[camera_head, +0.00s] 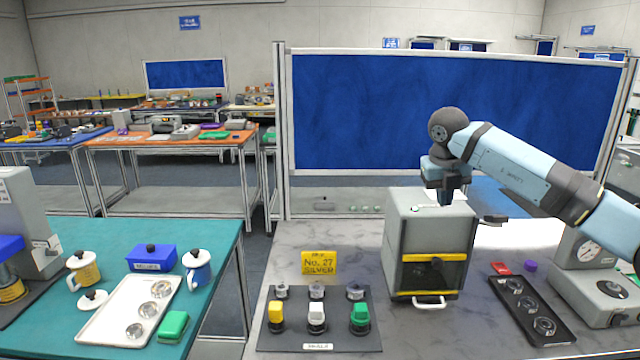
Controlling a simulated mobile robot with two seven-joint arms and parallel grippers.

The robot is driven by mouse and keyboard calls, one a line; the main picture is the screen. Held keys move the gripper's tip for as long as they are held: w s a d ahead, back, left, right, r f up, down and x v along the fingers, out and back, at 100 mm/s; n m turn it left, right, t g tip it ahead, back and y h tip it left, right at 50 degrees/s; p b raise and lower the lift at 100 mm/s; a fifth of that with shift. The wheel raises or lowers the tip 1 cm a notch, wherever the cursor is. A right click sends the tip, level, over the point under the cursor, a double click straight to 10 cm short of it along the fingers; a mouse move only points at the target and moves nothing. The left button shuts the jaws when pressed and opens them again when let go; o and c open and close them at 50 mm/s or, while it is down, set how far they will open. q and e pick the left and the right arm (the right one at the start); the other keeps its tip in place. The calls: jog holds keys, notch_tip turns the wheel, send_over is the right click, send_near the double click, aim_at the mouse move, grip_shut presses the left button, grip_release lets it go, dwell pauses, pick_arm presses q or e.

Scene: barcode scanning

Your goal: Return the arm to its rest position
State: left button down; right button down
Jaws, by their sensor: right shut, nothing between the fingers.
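My right arm comes in from the right, and its gripper (446,196) points down just above the top of a grey box-shaped cabinet (403,228). The gripper is shut and empty. I cannot tell whether its fingertips touch the cabinet top. The cabinet has a dark front with yellow strips and a white handle (429,302) at the bottom. My left gripper is not in view.
A dark mat (340,338) with yellow, white and green-topped items lies left of the cabinet. A black tray (550,338) with round dishes and a scale (598,290) stand to the right. A white tray (118,318) is on the green table. A blue panel (360,110) stands behind.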

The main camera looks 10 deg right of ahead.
jog(key=s+a+f+n+g+y+p, duration=0.1)
jog(key=s+a+f+n+y, duration=0.1)
jog(key=a+f+y, duration=0.5)
jog(key=s+a+f+n+y, duration=0.1)
jog(key=s+a+f+n, duration=0.1)
jog(key=a+f, duration=0.65)
jog(key=s+a+m+y+p, duration=0.1)
jog(key=s+a+y, duration=0.25)
jog(key=a, duration=0.25)
jog(key=s+a+m+t+y+p, duration=0.1)
jog(key=s+a+m+y, duration=0.15)
jog(key=a+y, duration=0.35)
jog(key=s+a+m+y, duration=0.1)
jog(key=s+a+y, duration=0.25)
jog(key=a, duration=0.35)
jog(key=s+d+f+m+t+h+p, duration=0.1)
jog(key=s+d+f+m+t+h, duration=0.2)
jog(key=m, duration=0.7)
jog(key=s+d+f+m+t+h+p, duration=0.1)
jog(key=s+d+f+m+t+h, duration=0.2)
jog(key=s+f+m+h, duration=0.4)
jog(key=s+d+f+m+t+h+p, duration=0.1)
jog(key=s+d+f+m+t+h, duration=0.2)
jog(key=s+f+m, duration=0.9)
jog(key=s+d+f+h, duration=0.1)
jog(key=d+h, duration=0.1)
jog(key=shift+s+d+m+t+h+p, duration=0.2)
jog(key=shift+m+t+h+p, duration=0.1)
jog(key=shift+m+p, duration=0.1)
